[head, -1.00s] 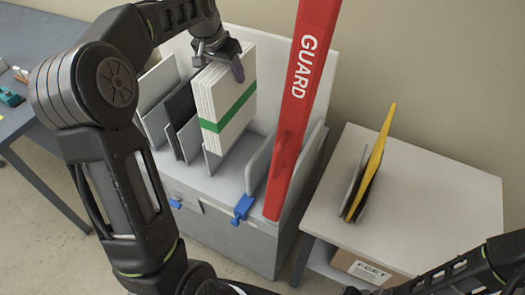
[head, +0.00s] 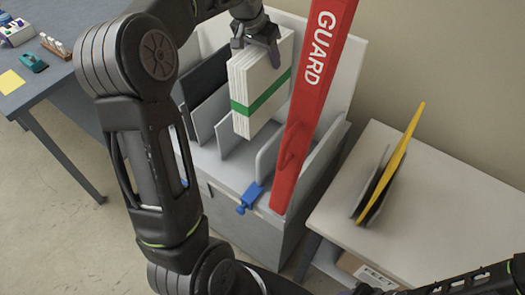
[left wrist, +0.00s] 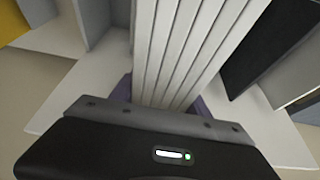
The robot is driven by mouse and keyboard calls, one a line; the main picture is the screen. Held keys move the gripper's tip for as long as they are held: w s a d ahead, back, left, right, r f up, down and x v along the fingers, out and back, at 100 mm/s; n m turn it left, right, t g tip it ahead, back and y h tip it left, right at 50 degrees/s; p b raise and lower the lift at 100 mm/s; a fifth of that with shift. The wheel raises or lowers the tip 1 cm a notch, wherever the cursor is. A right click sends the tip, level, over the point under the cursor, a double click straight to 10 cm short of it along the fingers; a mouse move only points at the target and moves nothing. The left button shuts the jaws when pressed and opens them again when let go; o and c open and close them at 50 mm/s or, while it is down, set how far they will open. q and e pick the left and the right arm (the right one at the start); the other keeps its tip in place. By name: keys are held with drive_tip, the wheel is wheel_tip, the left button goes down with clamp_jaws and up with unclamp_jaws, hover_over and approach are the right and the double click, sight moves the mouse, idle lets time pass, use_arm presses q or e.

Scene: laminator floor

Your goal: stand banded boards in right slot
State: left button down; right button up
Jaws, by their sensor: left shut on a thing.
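The stack of white boards (head: 252,108) with a green band (head: 262,97) hangs upright above the grey slotted rack (head: 218,172). My left gripper (head: 262,50) is shut on its top edge. In the left wrist view, the board edges (left wrist: 185,50) run side by side away from the gripper (left wrist: 165,103). The right slot lies between a low grey divider (head: 268,158) and the rack's right wall, partly hidden by the red GUARD bar (head: 312,88). The stack is left of this bar, and a gap shows between them. My right gripper is out of view.
A blue latch (head: 250,196) sits on the rack's front edge. Dark and grey panels (head: 205,78) stand in the left slots. A side table (head: 440,220) at right bears a yellow board (head: 400,150). A dark workbench (head: 45,85) stands at left.

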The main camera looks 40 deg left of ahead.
sight(264, 102)
use_arm(q)
wheel_tip(264, 102, down, 7)
drive_tip(key=b, duration=0.5)
drive_tip(key=shift+r+b, duration=0.2)
drive_tip(key=shift+b, duration=0.15)
drive_tip(key=shift+f+p, duration=0.3)
drive_tip(key=shift+f, duration=2.85)
wheel_tip(264, 102, down, 4)
drive_tip(key=shift+r, duration=0.15)
